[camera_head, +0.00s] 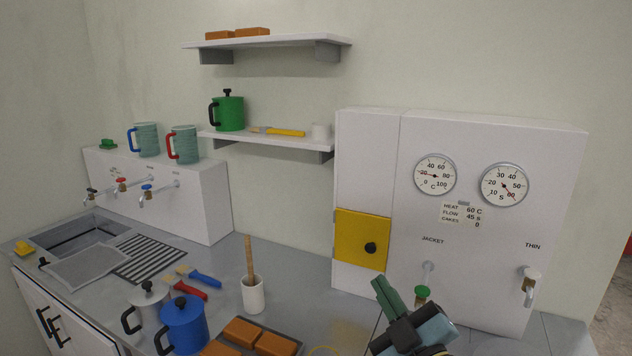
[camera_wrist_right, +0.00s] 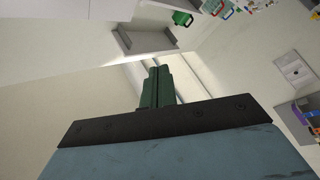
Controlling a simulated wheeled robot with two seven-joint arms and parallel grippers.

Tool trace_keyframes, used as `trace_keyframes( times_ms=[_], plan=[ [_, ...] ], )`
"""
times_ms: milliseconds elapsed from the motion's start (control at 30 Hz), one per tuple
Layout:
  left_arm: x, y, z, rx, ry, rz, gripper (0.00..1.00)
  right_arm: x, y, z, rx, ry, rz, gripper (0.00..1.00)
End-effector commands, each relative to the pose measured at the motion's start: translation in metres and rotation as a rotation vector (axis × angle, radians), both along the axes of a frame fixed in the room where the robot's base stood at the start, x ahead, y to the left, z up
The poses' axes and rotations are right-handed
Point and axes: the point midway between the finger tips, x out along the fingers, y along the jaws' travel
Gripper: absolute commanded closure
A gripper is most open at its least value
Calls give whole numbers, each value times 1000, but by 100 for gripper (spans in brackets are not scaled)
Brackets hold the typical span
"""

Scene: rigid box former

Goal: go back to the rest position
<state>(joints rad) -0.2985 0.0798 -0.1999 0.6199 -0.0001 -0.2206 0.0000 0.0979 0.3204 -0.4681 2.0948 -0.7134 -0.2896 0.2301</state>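My right gripper (camera_head: 382,287) is in the lower right of the head view, in front of the white machine. Its green fingers are together with nothing visible between them. They also show together in the right wrist view (camera_wrist_right: 157,74), pointing toward the pale wall and a shelf. My left gripper is in neither view.
The white machine (camera_head: 464,254) has two dials, a yellow door (camera_head: 361,239) and taps. The counter holds a blue pot (camera_head: 184,326), a grey pot (camera_head: 149,304), a white holder (camera_head: 253,296) and orange blocks (camera_head: 275,345). A sink (camera_head: 78,237) is at left; shelves (camera_head: 270,141) hang above.

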Motion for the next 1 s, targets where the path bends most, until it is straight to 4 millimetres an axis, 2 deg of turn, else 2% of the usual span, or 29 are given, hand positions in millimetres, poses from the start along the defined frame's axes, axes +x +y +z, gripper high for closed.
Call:
trace_keyframes(
  times_ms=[33,100,200,300,400,600,800,1000],
  plan=[
    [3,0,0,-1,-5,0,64,-5,-19,-23,65,121,-79,100],
    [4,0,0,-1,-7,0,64,-16,-45,-56,137,290,-185,100],
    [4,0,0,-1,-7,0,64,-44,-75,-109,217,550,-316,100],
    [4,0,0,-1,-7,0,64,-84,-95,-157,270,805,-415,100],
    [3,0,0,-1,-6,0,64,-127,-106,-193,297,1022,-478,100],
    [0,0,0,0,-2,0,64,-203,-112,-233,316,1352,-540,100],
    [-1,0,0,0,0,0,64,-274,-111,-250,310,1630,-561,100],
    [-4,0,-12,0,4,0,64,-258,-110,-313,299,1635,-564,100]
  ],
)
